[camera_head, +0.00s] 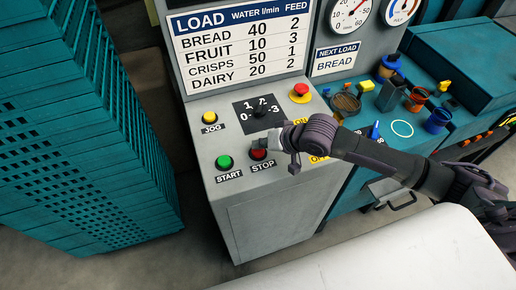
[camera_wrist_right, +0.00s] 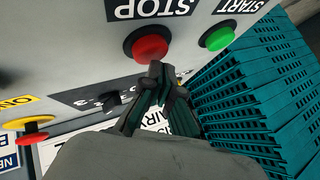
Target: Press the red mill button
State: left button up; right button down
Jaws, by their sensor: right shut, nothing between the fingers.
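The red STOP button (camera_head: 258,155) sits on the sloped grey control panel, right of the green START button (camera_head: 224,162). In the right wrist view the red button (camera_wrist_right: 150,44) is large and close, with a dark collar around it. My right gripper (camera_head: 262,143) reaches in from the right and lies over the panel at the red button, partly covering it. In the wrist view its fingers (camera_wrist_right: 156,72) are shut and empty, with the tips at the button's lower edge. I cannot tell whether they touch it. My left gripper is not in view.
A red knob on a yellow base (camera_head: 300,93), a yellow JOG button (camera_head: 209,117) and a black rotary dial (camera_head: 258,107) share the panel. Teal stacked crates (camera_head: 80,130) stand left. A teal bench (camera_head: 405,125) with cups and small items is right.

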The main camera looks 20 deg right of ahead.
aim_at(260, 151)
jog(key=shift+f, duration=0.6)
dwell(0.8)
jog(key=shift+r+p, duration=1)
jog(key=shift+p, duration=0.15)
notch_tip(260, 151, up, 5)
jog(key=p, duration=0.5)
jog(key=shift+p, duration=0.4)
